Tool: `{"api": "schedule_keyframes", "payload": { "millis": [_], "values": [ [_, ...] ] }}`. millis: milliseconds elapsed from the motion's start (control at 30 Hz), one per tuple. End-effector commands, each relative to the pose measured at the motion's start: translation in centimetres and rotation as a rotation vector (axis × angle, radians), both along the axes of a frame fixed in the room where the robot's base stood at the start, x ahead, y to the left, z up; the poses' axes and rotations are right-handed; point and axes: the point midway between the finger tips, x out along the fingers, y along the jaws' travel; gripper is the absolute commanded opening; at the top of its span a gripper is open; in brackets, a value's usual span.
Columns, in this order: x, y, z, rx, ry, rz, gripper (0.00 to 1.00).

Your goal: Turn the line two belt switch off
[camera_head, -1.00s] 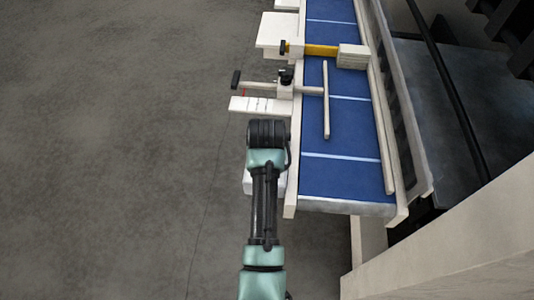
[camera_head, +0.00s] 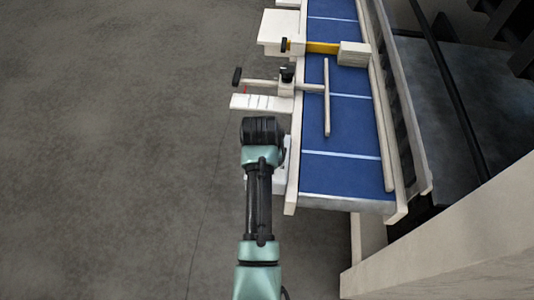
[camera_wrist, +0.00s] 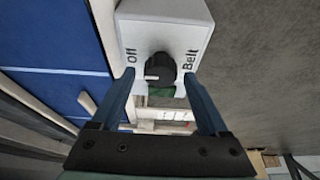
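A white switch box (camera_wrist: 170,18) with a black knob (camera_wrist: 160,68) fills the top middle of the wrist view. It is lettered "Off" on the left and "Belt" on the right. A white mark on the knob lies on its left part, toward the "Off" side. My gripper (camera_wrist: 157,80) is open, with its blue fingers apart on either side of the knob. I cannot tell whether they touch it. In the head view my arm hides my gripper, and only part of a white box (camera_head: 280,180) shows behind the arm.
A blue conveyor belt (camera_head: 342,120) with pale side rails runs right of my arm. A crossbar with a black handle (camera_head: 237,77) and a white shelf (camera_head: 262,102) stick out left of it. Grey floor at left is clear.

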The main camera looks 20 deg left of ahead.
Motion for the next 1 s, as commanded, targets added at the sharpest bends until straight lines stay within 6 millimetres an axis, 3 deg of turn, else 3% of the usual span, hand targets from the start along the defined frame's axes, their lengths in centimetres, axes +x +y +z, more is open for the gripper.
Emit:
{"api": "schedule_keyframes", "payload": {
  "millis": [467,1000],
  "values": [
    [-0.4,-0.1,0.8,0.001,0.0,0.001,0.82],
    [-4.0,-1.1,9.8,0.001,-0.003,0.001,0.82]
  ]
}}
